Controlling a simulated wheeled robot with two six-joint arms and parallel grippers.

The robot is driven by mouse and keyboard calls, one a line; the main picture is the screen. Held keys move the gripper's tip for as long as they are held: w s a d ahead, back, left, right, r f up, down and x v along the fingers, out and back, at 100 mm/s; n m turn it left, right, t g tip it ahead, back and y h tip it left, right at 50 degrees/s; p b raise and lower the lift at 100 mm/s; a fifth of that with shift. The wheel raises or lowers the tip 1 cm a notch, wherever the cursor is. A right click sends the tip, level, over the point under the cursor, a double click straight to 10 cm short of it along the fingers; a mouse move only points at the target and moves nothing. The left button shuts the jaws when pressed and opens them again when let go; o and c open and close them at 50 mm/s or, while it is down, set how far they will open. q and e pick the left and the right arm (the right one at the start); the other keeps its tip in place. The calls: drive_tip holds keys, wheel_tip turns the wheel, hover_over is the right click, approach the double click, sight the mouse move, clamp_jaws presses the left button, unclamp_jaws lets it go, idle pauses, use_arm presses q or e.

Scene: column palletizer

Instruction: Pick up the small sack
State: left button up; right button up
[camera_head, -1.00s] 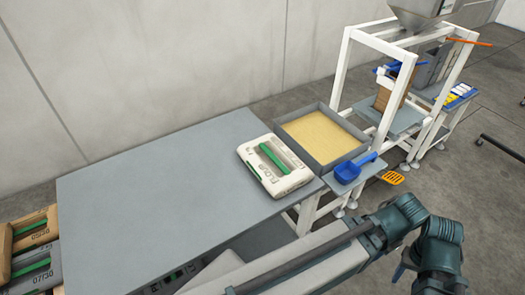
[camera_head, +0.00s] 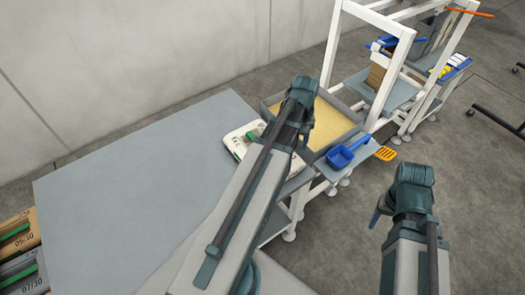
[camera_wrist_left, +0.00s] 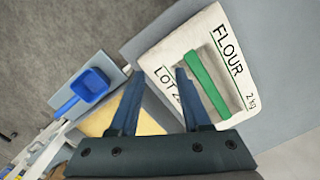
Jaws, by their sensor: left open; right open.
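The small sack (camera_head: 231,138) is white with a green strip and lies flat on the grey table. My left forearm covers much of it in the head view. In the left wrist view the sack (camera_wrist_left: 178,52) shows "FLOUR", "2 kg" and a green handle (camera_wrist_left: 207,82). My left gripper (camera_wrist_left: 158,76) is open and empty, its two blue fingers pointing toward the sack's edge and apart from the green handle. My right gripper (camera_head: 379,212) is open, partly hidden, right of the table over the floor.
A white frame (camera_head: 385,75) stands behind. The table's left part (camera_head: 120,180) is clear.

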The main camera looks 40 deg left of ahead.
use_arm(q)
drive_tip(key=s+a+r+n+h, duration=0.1)
drive_tip(key=a+n, duration=0.5)
drive_tip(key=a, duration=0.9)
drive_tip(key=f+b, duration=0.5)
drive_tip(key=d+f+b, duration=0.1)
drive_tip(key=f+b, duration=0.1)
drive_tip(key=f, duration=0.1)
drive_tip(key=shift+s+f+b, duration=0.2)
drive_tip(key=shift+b, duration=0.2)
wheel_tip(320, 180, down, 5)
drive_tip(key=b, duration=0.5)
drive_tip(key=shift+d+f, duration=0.15)
clamp_jaws()
